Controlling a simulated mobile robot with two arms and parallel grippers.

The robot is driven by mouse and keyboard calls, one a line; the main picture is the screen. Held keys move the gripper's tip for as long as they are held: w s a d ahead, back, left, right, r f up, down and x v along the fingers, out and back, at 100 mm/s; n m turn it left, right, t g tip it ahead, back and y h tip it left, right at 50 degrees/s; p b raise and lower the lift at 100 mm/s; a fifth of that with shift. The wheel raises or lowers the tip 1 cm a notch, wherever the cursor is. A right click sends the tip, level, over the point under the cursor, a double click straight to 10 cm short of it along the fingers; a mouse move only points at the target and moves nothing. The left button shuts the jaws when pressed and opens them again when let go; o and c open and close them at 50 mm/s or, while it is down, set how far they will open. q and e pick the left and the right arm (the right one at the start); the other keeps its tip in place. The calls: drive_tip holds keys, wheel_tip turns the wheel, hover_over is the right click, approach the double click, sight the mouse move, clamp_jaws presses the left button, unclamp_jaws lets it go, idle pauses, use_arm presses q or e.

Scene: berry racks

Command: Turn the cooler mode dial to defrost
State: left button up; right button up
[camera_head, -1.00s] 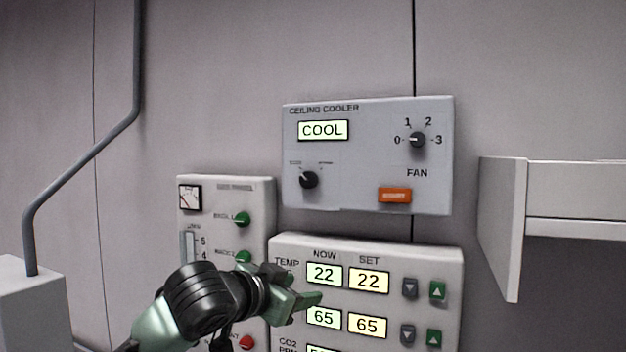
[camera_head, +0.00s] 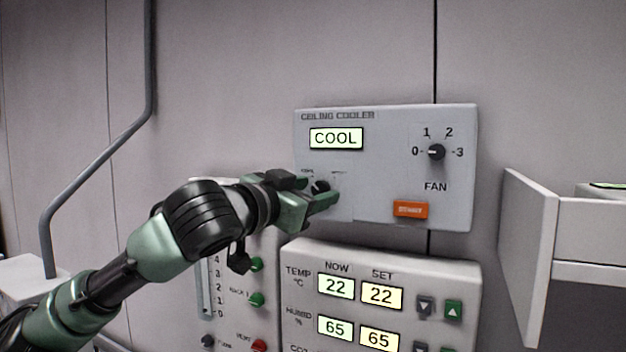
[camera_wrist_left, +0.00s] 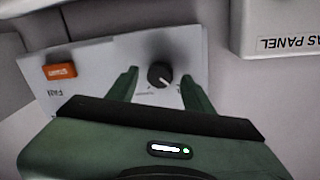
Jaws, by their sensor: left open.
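The ceiling cooler panel (camera_head: 385,200) is a grey box on the wall, and its display (camera_head: 336,138) reads COOL. Its black mode dial (camera_head: 320,186) is partly hidden by my left gripper (camera_head: 329,197) in the head view. In the left wrist view the mode dial (camera_wrist_left: 159,75) shows whole, between the two green fingers of my left gripper (camera_wrist_left: 160,77). The fingers are open, with a gap on each side of the dial; I cannot tell how deep they reach around it. My right gripper is not in view.
The fan knob (camera_head: 436,152) and an orange button (camera_head: 410,209) are on the same panel, to the right. A climate panel (camera_head: 300,330) with number displays and arrow buttons is just below. A white shelf unit (camera_head: 590,228) juts out at the right.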

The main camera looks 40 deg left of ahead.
use_arm(q)
drive_tip(key=shift+w, duration=0.1)
clamp_jaws()
drive_tip(key=shift+m, duration=0.4)
drive_tip(key=m, duration=0.3)
drive_tip(key=shift+r+m+g, duration=0.1)
drive_tip(key=shift+m+g, duration=0.2)
drive_tip(key=shift+m, duration=0.1)
drive_tip(key=m+p, duration=0.1)
drive_tip(key=m, duration=0.2)
drive_tip(key=m+y+p, duration=0.1)
drive_tip(key=m+p, duration=0.1)
drive_tip(key=m, duration=0.3)
drive_tip(key=shift+d+r+g+p, duration=0.1)
drive_tip(key=shift+d+g+p, duration=0.05)
drive_tip(key=shift+g+p, duration=0.2)
drive_tip(key=shift+m+g+p, duration=0.25)
drive_tip(key=shift+m+p, duration=0.45)
drive_tip(key=shift+m, duration=1.2)
drive_tip(key=shift+f+y, duration=0.2)
drive_tip(key=shift+y, duration=0.2)
